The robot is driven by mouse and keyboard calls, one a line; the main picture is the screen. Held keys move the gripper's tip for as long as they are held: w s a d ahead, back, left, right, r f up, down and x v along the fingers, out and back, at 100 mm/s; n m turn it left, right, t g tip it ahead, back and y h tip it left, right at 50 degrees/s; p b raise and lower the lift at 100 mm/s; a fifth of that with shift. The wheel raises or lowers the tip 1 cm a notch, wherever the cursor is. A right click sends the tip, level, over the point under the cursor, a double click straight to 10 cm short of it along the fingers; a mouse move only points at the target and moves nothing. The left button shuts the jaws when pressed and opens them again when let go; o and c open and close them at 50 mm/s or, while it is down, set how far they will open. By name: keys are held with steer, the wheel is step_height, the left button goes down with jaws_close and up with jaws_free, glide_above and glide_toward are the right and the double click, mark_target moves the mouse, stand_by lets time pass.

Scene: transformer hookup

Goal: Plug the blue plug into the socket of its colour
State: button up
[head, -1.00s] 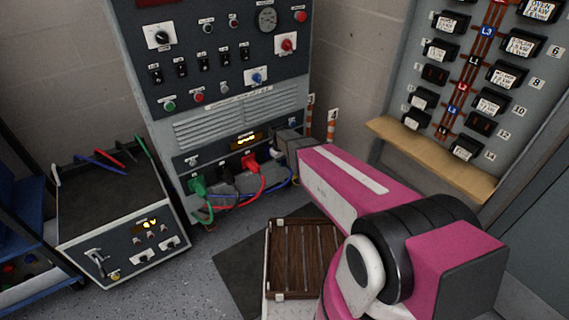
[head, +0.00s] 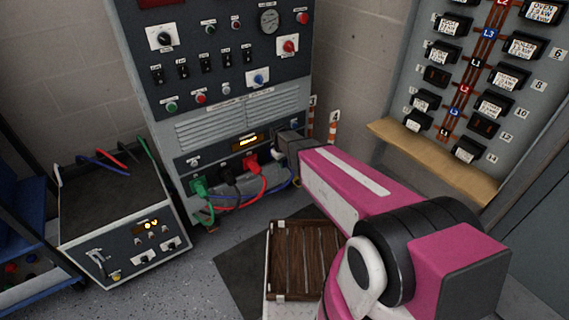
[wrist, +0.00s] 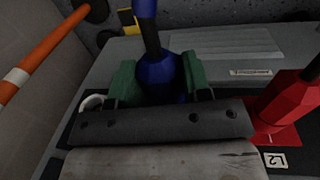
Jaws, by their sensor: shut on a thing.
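The blue plug (wrist: 157,72) sits between the green finger pads of my gripper (wrist: 160,84) in the wrist view, its cable rising at the top. My gripper is shut on it, right at the cabinet's lower socket panel (head: 215,165). In the head view, my gripper (head: 277,152) is at the right end of the plug row and hides the blue plug; only the blue cable (head: 284,187) hangs below. The blue socket is hidden, so I cannot tell how far in the plug is.
Left of my gripper in the head view, a red plug (head: 256,163), a black plug (head: 228,173) and a green plug (head: 199,188) sit in the panel. Orange-and-white posts (head: 332,127) stand close on the right.

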steer(key=shift+w+a, duration=0.45)
steer(key=shift+w, duration=0.2)
steer(key=shift+w+a, duration=0.4)
steer(key=shift+w, duration=0.25)
stand_by(0.4)
steer(key=o, duration=1.2)
steer(key=shift+r, duration=0.15)
steer(key=shift+s+a+r, duration=0.1)
steer(key=shift+a+r, duration=0.05)
steer(key=shift+r, duration=0.95)
steer(key=shift+s+a+r, duration=0.1)
steer(key=shift+r, duration=1.05)
steer(key=shift+s+a+r, duration=0.1)
steer(key=shift+a+r, duration=0.05)
steer(key=shift+r, duration=0.95)
